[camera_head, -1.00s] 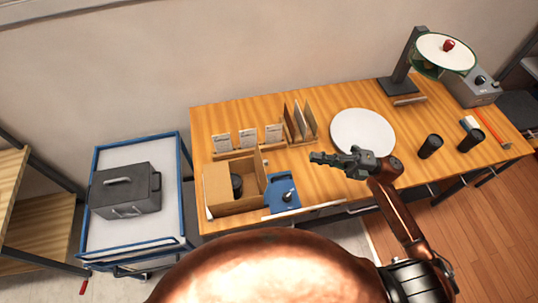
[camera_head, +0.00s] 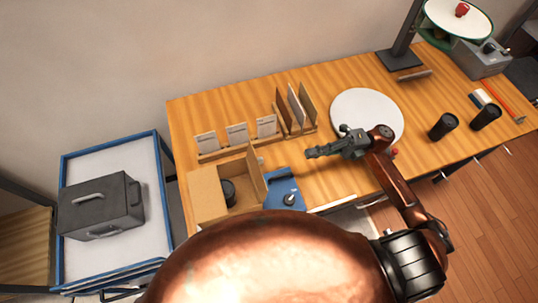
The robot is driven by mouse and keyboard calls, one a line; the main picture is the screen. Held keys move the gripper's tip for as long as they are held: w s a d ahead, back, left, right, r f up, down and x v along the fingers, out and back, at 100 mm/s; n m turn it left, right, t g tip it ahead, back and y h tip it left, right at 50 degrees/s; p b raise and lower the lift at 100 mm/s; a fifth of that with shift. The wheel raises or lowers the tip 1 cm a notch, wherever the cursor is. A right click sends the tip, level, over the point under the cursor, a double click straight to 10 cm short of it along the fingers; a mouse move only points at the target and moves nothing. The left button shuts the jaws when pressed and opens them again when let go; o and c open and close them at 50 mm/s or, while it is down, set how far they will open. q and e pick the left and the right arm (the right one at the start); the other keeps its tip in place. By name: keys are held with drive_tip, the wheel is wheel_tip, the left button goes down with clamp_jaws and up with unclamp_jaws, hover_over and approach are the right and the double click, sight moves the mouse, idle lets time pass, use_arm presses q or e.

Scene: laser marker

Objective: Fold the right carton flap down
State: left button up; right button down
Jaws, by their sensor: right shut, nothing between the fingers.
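The open cardboard carton (camera_head: 203,209) stands at the left front of the wooden table, with a black round object (camera_head: 229,192) inside. Its right flap (camera_head: 256,177) stands up along the right side. A left flap appears folded inward over the left part of the opening. My right gripper (camera_head: 310,153) is shut and empty, pointing left above the table, to the right of the flap and apart from it. My left gripper is not in view. My own body hides the carton's front bottom edge.
A blue device (camera_head: 284,193) with a knob sits right beside the carton. Behind are a card rack (camera_head: 237,137) and upright panels in a holder (camera_head: 296,112). A white round plate (camera_head: 377,108) lies behind my right arm. Black cups (camera_head: 443,126) stand to the right.

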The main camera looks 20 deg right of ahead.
use_arm(q)
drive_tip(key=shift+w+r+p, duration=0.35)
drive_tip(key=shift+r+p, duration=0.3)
drive_tip(key=shift+p, duration=0.05)
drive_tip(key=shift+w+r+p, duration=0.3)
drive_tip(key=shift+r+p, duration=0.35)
drive_tip(key=shift+p, duration=0.05)
use_arm(e)
approach(258, 164)
drive_tip(key=a, duration=0.6)
drive_tip(key=shift+a+r, duration=0.25)
drive_tip(key=shift+r, duration=0.05)
